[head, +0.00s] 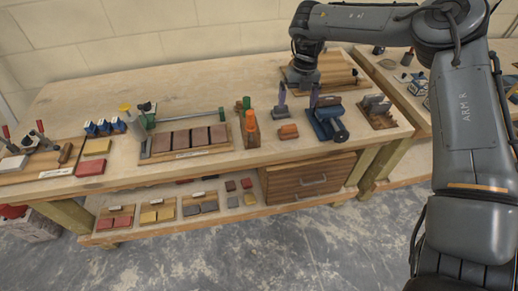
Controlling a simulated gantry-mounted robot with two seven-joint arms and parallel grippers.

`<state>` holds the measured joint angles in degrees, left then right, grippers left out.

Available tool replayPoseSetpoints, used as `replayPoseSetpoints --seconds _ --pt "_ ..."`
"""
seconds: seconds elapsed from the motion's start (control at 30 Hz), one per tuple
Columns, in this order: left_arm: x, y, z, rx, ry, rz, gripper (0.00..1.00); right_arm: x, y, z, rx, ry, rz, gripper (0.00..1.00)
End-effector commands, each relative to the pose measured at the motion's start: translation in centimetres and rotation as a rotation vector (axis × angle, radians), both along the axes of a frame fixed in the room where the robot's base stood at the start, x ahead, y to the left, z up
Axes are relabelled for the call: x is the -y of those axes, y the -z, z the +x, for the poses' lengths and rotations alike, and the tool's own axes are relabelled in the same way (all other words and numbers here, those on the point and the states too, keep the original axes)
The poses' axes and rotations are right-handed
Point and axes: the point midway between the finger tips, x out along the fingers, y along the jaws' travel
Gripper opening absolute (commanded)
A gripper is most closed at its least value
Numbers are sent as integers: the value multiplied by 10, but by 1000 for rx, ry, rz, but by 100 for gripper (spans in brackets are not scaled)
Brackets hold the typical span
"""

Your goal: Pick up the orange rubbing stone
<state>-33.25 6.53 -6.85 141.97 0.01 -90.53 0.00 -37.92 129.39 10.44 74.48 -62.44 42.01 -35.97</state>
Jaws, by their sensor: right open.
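The orange rubbing stone (288,131) is a small orange block lying on the wooden bench top, near its front edge and right of the middle. My right gripper (297,104) comes down from above with its two fingers spread and nothing seen between them. Its fingertips appear above and behind the stone in the picture, apart from it; the exact height gap is hard to judge. My left gripper is out of the picture.
A blue tool (327,122) stands close right of the stone. An orange bottle-like object (250,130) stands to its left. A wooden rack (335,72) lies behind. A board of brown blocks (187,140) is farther left. Bare bench top (270,154) shows in front.

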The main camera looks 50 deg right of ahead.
Motion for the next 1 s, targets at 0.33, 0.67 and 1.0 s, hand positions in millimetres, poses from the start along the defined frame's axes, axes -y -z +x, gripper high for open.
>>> replayPoseSetpoints --seconds 0.33,0.67,1.0 --pt "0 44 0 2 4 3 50 -15 26 19 -8 -63 -76 100" --pt "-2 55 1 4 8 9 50 -16 67 18 -10 -62 -74 100" --pt "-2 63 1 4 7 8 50 -17 89 18 -9 -62 -74 100"
